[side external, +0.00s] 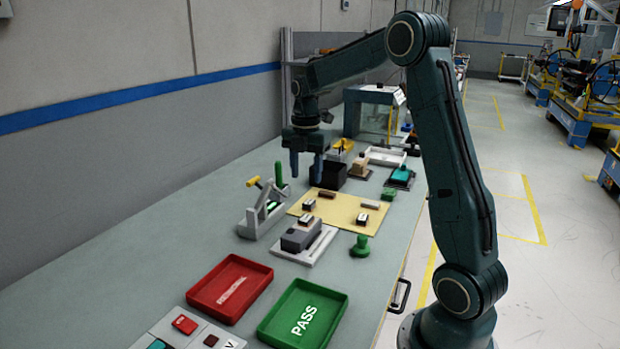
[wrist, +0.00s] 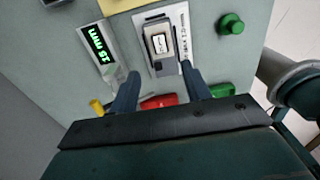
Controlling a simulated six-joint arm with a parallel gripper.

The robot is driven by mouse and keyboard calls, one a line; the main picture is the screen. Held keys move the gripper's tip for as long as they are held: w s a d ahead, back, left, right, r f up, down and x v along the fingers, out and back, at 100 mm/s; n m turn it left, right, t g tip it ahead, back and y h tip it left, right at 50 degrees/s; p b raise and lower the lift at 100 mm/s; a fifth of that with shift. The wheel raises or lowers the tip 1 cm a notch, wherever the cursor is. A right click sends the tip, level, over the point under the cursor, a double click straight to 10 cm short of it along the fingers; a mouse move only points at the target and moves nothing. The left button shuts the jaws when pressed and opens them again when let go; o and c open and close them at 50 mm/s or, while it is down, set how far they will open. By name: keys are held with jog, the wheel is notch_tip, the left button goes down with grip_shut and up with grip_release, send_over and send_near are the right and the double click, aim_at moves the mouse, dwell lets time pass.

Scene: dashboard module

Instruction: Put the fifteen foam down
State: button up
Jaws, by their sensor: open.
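My gripper (side external: 306,178) is open and empty above the work table, in front of the black bin. In the wrist view its two fingers (wrist: 160,72) are spread. Beyond the fingertips in that view is a grey block (wrist: 157,63) on a white labelled plate, with a small white-labelled piece (wrist: 159,43) at its far end. The grey block also shows in the side view (side external: 299,237), apart from my gripper. I cannot tell which piece is the fifteen foam. A gauge-like device reads "15 mm" on its green display (wrist: 99,43).
A yellow mat (side external: 340,208) holds several small dark pieces. A grey lever fixture (side external: 262,212) with a yellow handle stands at left. A green knob (side external: 360,246), a red tray (side external: 230,287) and a green PASS tray (side external: 303,314) are nearer. A black bin (side external: 329,175) stands behind.

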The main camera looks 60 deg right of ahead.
jog(key=s+a+r+m+t, duration=0.1)
jog(key=s+a+r+m, duration=0.35)
jog(key=a, duration=0.25)
jog(key=s+a+r+m+t, duration=0.2)
jog(key=s+a+r+m, duration=0.25)
jog(key=a, duration=0.35)
jog(key=s+a+f+m+t, duration=0.2)
jog(key=s+a+m, duration=0.5)
jog(key=s, duration=0.5)
jog(key=shift+s+a+f+m+t, duration=0.25)
jog(key=shift+a+f+m+t, duration=0.1)
jog(key=shift+m, duration=0.65)
